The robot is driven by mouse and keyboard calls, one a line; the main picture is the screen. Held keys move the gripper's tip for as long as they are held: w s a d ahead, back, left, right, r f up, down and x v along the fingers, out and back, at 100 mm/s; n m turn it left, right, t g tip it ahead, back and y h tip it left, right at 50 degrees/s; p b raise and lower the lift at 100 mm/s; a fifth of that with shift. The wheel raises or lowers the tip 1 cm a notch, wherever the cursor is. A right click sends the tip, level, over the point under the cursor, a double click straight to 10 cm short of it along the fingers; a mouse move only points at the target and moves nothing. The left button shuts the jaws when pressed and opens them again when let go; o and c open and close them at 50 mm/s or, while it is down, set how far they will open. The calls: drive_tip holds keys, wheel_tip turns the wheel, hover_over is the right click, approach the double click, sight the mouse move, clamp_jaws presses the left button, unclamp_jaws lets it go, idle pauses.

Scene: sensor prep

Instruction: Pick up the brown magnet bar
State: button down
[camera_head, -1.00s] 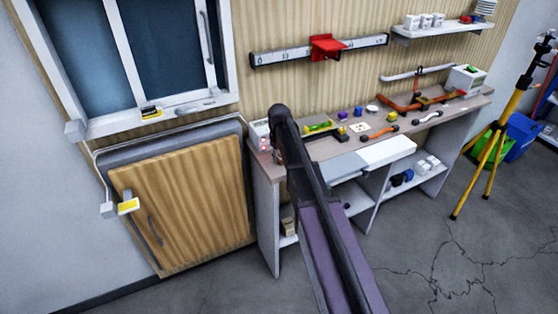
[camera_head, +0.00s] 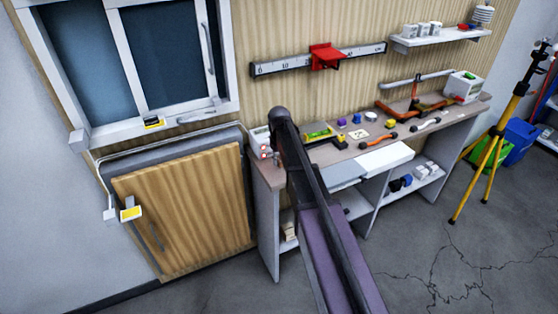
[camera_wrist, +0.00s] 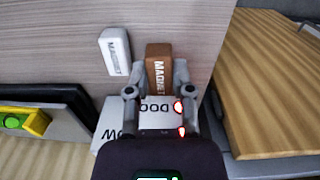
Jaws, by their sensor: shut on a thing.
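The brown magnet bar (camera_wrist: 158,58) stands out in the wrist view, with MAGNET lettered along it. My gripper (camera_wrist: 159,75) is shut on it, one finger at each side. The bar lies over the grey bench top; whether it touches the surface I cannot tell. In the head view my own arm covers most of the gripper, and I cannot make out the bar there.
A white magnet bar (camera_wrist: 114,50) lies just left of the brown one. White boxes lettered DOOR (camera_wrist: 152,106) and, partly hidden, another (camera_wrist: 115,128) sit below. A spirit level (camera_head: 319,134) lies nearby. A wooden cabinet door (camera_head: 185,210) stands left of the bench.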

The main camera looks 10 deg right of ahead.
drive_tip(key=shift+r+p, duration=0.35)
drive_tip(key=shift+r, duration=0.35)
drive_tip(key=s+r+p, duration=0.1)
drive_tip(key=s, duration=1.5)
drive_tip(key=shift+a, duration=0.2)
